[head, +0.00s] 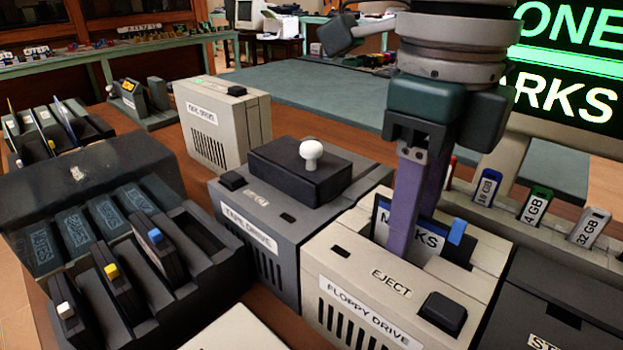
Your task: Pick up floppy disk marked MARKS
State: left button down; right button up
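The floppy disk marked MARKS (427,238) stands upright in the slot on top of the beige floppy drive (345,270). It is dark, with a white label and a blue tab at its right. My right gripper (403,235) comes down from above, pointing down over the drive. Its purple finger crosses in front of the disk and hides part of the label. I cannot tell whether the second finger is behind the disk or whether the fingers touch it. My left gripper is not in view.
A black EJECT button (443,314) sits on the drive's front right. A grey tape drive (255,225) with a white-knobbed black block stands to the left. Upright USB sticks (535,206) stand to the right. A cartridge rack (110,235) fills the left.

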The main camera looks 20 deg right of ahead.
grip_shut()
dwell(0.6)
